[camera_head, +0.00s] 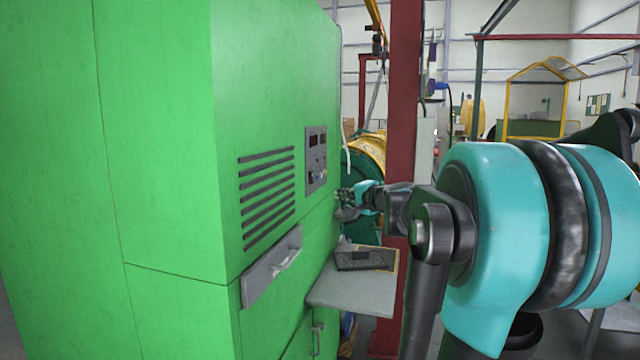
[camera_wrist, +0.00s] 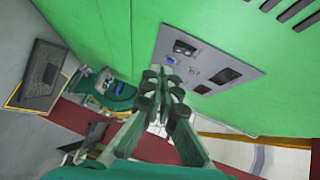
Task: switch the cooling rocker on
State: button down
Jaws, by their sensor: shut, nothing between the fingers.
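A grey control panel (camera_head: 316,160) is set in the face of the green cabinet (camera_head: 270,90). It has a dark display and small controls low down; I cannot read which is the cooling rocker. In the wrist view the panel (camera_wrist: 208,62) shows a dark switch-like part (camera_wrist: 184,47), a dark display window (camera_wrist: 226,75) and small controls near the fingertips. My gripper (camera_head: 343,196) is shut and empty, just right of and below the panel. In the wrist view its fingertips (camera_wrist: 163,76) overlap the panel's lower edge; contact cannot be told. The fingers hide part of the panel.
A grey shelf (camera_head: 355,294) sticks out below the panel with a dark keyboard-like device (camera_head: 364,260) on it. Dark vent slots (camera_head: 268,198) and a grey handle plate (camera_head: 272,270) lie left of the panel. A dark red post (camera_head: 404,110) stands behind my arm.

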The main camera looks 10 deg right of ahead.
jog(key=r, duration=0.1)
jog(key=w+d+r+m, duration=0.1)
jog(key=d+r, duration=0.1)
jog(key=shift+w+m+t+h, duration=0.25)
jog(key=shift+m+t+h, duration=0.05)
jog(key=shift+t, duration=0.1)
send_near(312, 177)
jog(key=w+d+f, duration=0.2)
jog(key=w, duration=0.4)
jog(key=shift+w+a+f, duration=0.1)
jog(key=shift+w+a, duration=0.15)
jog(key=shift+a, duration=0.5)
jog(key=shift+w+a, duration=0.25)
jog(key=shift+a, duration=0.45)
